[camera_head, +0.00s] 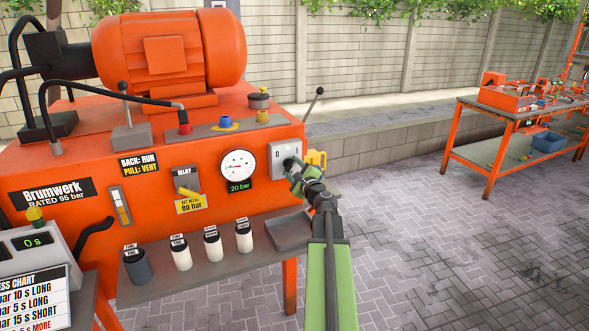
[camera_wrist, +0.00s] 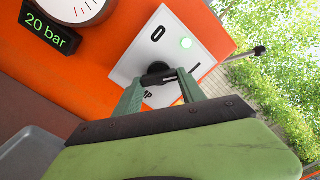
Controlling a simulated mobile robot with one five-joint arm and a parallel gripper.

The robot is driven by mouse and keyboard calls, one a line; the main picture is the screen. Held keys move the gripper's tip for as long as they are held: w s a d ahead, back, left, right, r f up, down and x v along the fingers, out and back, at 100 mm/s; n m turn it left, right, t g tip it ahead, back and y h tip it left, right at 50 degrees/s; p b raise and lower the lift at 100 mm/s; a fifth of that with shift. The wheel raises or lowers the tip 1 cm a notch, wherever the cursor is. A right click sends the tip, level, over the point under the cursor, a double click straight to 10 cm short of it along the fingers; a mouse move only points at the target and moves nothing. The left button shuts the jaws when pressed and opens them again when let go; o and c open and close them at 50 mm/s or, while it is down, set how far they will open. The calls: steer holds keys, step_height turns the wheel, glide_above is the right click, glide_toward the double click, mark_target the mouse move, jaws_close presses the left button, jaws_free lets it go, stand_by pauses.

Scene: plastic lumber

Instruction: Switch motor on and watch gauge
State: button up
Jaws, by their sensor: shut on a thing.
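The motor switch is a black knob (camera_wrist: 158,74) on a pale plate (camera_head: 278,155) on the orange unit's front, marked 0 and I. A small lamp on the plate glows pale green in the wrist view. My gripper (camera_head: 291,164) is at the plate, its green fingers closed around the knob. Which mark the knob points to is hidden by the fingers. The orange motor (camera_head: 172,52) sits on top of the unit. The round white gauge (camera_head: 238,165) is left of the switch, with a green display (camera_head: 240,185) under it reading 20 bar.
A grey relief block (camera_head: 186,180) with a yellow lever is left of the gauge, above a "80 bar" label. Several lidded jars (camera_head: 212,244) stand on the shelf below. A timer (camera_head: 32,243) reads 0 s. Paved floor (camera_head: 430,240) at right is clear up to another bench (camera_head: 507,152).

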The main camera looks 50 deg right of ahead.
stand_by(0.4)
steer(key=o, duration=1.4)
steer(key=shift+c, duration=0.2)
steer(key=shift+s+a, duration=0.1)
